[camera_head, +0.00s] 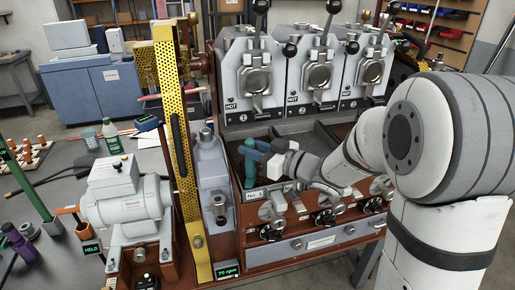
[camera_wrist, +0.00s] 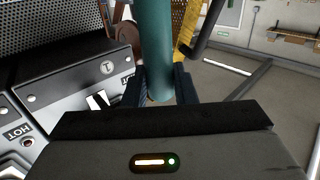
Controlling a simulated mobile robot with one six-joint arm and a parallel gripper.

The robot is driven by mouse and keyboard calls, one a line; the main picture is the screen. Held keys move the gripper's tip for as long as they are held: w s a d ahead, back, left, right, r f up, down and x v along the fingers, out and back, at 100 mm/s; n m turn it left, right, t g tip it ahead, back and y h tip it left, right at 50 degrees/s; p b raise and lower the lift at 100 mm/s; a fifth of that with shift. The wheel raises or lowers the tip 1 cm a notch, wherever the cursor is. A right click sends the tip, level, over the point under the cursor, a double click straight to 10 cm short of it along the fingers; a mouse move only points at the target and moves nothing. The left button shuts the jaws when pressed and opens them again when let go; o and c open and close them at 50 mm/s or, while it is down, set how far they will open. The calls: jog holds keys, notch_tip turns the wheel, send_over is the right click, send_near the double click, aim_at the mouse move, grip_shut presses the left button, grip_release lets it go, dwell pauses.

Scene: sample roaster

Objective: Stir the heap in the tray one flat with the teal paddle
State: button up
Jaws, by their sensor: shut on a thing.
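The teal paddle (camera_head: 249,172) is upright in my gripper (camera_head: 262,153), at the left end of the row of trays. Its teal handle (camera_wrist: 155,45) also shows in the wrist view between my two dark fingers (camera_wrist: 160,90), which are shut on it. The tray one, marked by a "No. 1" label (camera_head: 255,195) on its front, lies below and around the paddle. My gripper and wrist cover much of this tray. The heap cannot be made out, and I cannot tell whether the paddle's lower end touches it.
Three roaster units marked HOT (camera_head: 252,80) stand behind the trays. A yellow perforated upright (camera_head: 180,150) and a grey housing (camera_head: 212,170) stand close on the left. Valves and knobs (camera_head: 325,216) line the front. A white motor (camera_head: 125,200) sits further left.

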jog(key=shift+d, duration=0.1)
jog(key=w+d+p, duration=0.1)
jog(key=w+d, duration=0.2)
jog(key=d, duration=0.6)
jog(key=shift+p, duration=0.3)
jog(key=shift+s+a+b, duration=0.2)
jog(key=shift+s+a, duration=0.3)
jog(key=shift+a, duration=1)
jog(key=shift+s+a+b, duration=0.25)
jog(key=shift+s+a, duration=0.25)
jog(key=shift+a, duration=1.05)
jog(key=shift+s+a+b, duration=0.2)
jog(key=shift+s+a, duration=0.3)
jog(key=shift+a, duration=1)
jog(key=w+d+p, duration=0.1)
jog(key=w+d, duration=0.2)
jog(key=d, duration=0.6)
